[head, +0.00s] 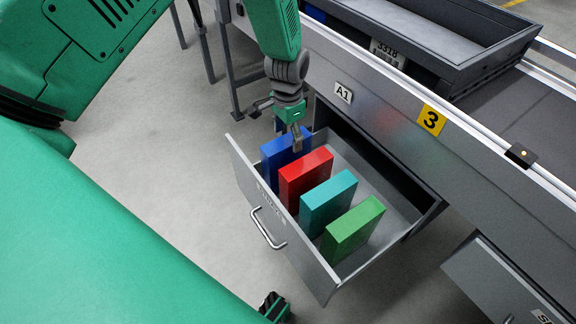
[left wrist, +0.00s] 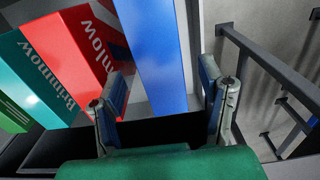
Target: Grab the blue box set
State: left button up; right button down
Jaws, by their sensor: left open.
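The blue box (head: 285,153) stands upright in the open grey drawer (head: 390,192), at the left end of a row of boxes. In the left wrist view the blue box (left wrist: 155,55) rises between my two fingers. My left gripper (head: 278,124) hangs just above the blue box, its fingers apart and nothing held. In the left wrist view the left gripper (left wrist: 165,100) has one finger near the red box and the other on the outer side of the blue box. A dark and green part at the bottom edge looks like my right gripper (head: 273,306), mostly cut off.
Red (head: 306,178), teal (head: 328,203) and green (head: 353,227) boxes stand beside the blue one. The drawer has a front handle (head: 268,230). A conveyor frame (head: 400,105) with a grey tray (head: 485,65) runs above it. Another drawer (head: 500,280) is at lower right.

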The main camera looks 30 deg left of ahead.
aim_at(287, 163)
pick_arm(q)
jog(key=shift+a+f, duration=0.1)
jog(key=shift+f, duration=0.35)
notch_tip(287, 163, down, 5)
jog(key=shift+s+r+b, duration=0.1)
jog(key=shift+b, duration=1.15)
grip_shut()
